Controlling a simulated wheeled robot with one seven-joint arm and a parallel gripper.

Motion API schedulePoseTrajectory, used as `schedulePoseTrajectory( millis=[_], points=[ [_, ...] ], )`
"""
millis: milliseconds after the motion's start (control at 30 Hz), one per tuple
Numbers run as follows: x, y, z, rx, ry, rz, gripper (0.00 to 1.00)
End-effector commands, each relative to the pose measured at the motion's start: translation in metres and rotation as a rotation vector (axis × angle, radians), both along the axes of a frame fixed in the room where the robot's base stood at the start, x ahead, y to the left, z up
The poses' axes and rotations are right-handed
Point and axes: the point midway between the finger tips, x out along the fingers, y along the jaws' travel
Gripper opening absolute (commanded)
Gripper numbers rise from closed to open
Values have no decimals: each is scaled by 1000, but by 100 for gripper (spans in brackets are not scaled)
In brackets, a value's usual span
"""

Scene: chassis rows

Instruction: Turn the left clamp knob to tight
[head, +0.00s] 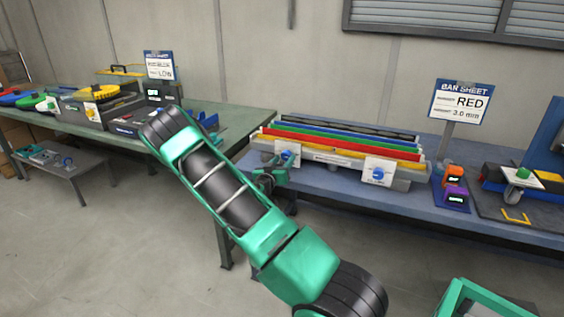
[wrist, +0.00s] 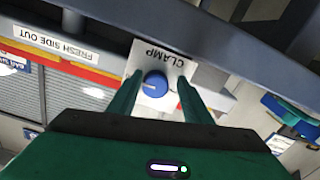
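The left clamp knob (head: 284,156) is blue on a white plate at the left end of the bar rack, partly hidden by my gripper in the head view. In the wrist view the blue knob (wrist: 155,84) sits on a plate marked CLAMP, seen upside down, with a pale pointer line on its face. My gripper (wrist: 158,86) is open, one green finger on each side of the knob, with small gaps seeming to show. In the head view my gripper (head: 274,171) is just in front of the rack. A second blue knob (head: 378,173) is on the right plate.
The rack (head: 330,157) holds long coloured bars on the blue bench (head: 330,190). A sign (head: 461,103) reads RED, 3.0 mm. Orange and purple display boxes (head: 455,187) stand right of the rack. A green bench (head: 235,118) with other equipment is at left.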

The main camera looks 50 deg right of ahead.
Motion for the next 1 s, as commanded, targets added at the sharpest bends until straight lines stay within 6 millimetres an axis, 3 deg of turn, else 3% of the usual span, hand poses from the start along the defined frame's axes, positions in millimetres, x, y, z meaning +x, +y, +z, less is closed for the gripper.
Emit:
schedulePoseTrajectory(
  millis=[433,800,1000],
  points=[
    [-4,5,4,-9,0,-4,51],
    [-28,66,3,-8,2,-2,51],
    [-38,90,3,-7,2,-2,51]
  ],
)
